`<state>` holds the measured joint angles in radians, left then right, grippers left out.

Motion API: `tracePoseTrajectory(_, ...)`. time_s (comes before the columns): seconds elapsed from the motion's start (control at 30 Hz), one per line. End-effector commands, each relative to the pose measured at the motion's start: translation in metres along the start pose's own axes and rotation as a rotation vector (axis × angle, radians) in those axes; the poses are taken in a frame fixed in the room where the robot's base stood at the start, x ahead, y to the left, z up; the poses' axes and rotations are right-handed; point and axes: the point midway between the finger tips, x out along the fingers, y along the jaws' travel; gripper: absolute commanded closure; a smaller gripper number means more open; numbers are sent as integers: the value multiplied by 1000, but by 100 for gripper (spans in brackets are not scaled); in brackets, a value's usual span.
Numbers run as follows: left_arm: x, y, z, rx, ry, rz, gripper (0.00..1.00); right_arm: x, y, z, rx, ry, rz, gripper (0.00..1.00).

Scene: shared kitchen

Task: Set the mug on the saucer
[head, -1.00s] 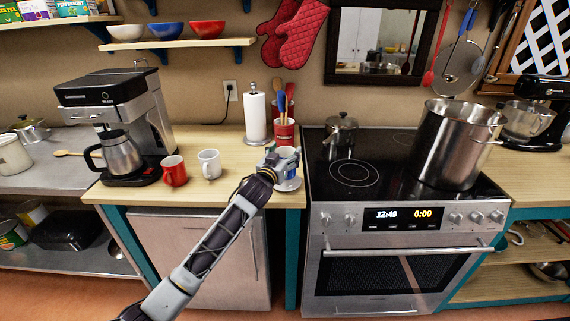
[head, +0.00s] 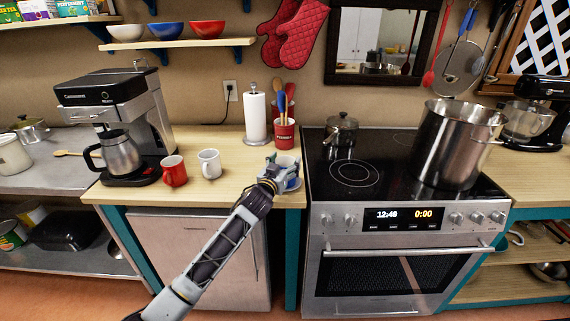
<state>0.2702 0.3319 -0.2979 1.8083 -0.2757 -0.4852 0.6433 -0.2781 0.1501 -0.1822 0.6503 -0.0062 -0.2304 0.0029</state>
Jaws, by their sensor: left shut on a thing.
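My left gripper (head: 281,169) is at the front right of the wooden counter, close to the stove. It is shut on a pale mug (head: 287,161), which shows only in part behind the fingers. The mug looks upright. A saucer with a blue tone (head: 294,184) lies on the counter under the gripper and is mostly hidden by it. The mug is over or on the saucer; I cannot tell whether they touch. My right gripper is not in view.
A red mug (head: 174,171) and a white mug (head: 209,163) stand left of the gripper. A red utensil crock (head: 284,135) and a paper towel roll (head: 255,118) stand behind it. The stove (head: 395,180) borders the counter on the right. Bare counter lies between the white mug and the gripper.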

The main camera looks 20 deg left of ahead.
Motion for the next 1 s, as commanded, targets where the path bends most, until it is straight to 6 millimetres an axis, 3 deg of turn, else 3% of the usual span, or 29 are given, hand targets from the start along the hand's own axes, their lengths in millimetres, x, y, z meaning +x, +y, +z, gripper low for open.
tracePoseTrajectory(0.03, 0, 0, 0, -1, 2, 0, 84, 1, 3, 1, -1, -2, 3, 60)
tracePoseTrajectory(0.07, 0, 0, 1, 0, -1, 0, 28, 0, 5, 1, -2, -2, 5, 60)
tracePoseTrajectory(0.2, 0, 0, 1, 0, -1, 0, 10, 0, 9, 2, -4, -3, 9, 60)
tracePoseTrajectory(0.73, 0, 0, -2, 1, 0, 0, 9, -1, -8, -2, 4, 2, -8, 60)
tracePoseTrajectory(1.0, -16, 0, 0, -1, -1, -1, 9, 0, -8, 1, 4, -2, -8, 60)
